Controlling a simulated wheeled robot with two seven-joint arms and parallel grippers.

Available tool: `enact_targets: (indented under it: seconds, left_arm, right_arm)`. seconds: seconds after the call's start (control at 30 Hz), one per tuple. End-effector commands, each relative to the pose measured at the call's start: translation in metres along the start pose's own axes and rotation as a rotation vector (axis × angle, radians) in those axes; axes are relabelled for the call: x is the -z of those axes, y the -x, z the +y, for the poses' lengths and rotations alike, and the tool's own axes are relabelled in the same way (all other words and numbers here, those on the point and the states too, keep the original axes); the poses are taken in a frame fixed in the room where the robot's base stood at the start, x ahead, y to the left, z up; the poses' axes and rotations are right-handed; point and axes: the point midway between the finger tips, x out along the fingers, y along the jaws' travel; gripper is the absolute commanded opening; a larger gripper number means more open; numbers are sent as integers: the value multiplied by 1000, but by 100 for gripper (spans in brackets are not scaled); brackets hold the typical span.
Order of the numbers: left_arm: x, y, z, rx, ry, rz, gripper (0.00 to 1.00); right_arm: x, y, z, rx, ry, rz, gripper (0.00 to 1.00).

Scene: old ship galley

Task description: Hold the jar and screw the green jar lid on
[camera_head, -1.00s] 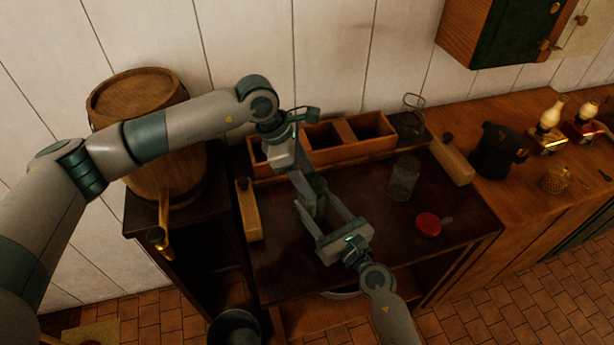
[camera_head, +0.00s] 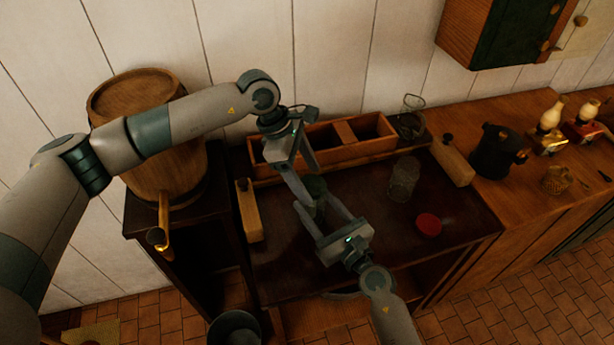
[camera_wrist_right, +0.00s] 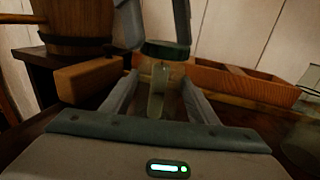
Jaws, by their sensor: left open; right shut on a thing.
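The jar (camera_wrist_right: 172,104) stands upright between the fingers of my right gripper (camera_head: 325,212), which is shut on its sides. The green jar lid (camera_head: 315,186) sits on top of the jar; it also shows in the right wrist view (camera_wrist_right: 165,50). I cannot tell how tightly it sits. My left gripper (camera_head: 309,176) reaches down from above, open, with its fingers at the lid. In the right wrist view its two fingers show apart, just above the lid, one towards each side. Right fingers partly hide the jar in the head view.
A wooden divided box (camera_head: 330,150) stands behind the jar. To the right are a clear glass jar (camera_head: 403,180) and a red lid (camera_head: 428,224). Wooden blocks (camera_head: 249,212) (camera_head: 452,160) lie at both sides. A barrel (camera_head: 165,180) stands left.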

Motion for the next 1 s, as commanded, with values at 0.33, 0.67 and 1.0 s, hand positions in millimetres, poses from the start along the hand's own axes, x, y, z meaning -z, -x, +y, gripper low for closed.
enact_targets:
  seconds: [0.33, 0.67, 1.0]
  left_arm:
    - [-13, 32, 0, -2, 0, 0, 71]
    - [-16, 39, 0, -1, 0, 0, 71]
    - [-17, 39, 0, 1, 57, 8, 68]
  right_arm:
    - [0, 0, 0, 0, 0, 1, 0]
    - [0, 0, 0, 0, 0, 1, 0]
    - [0, 0, 0, 0, 0, 1, 0]
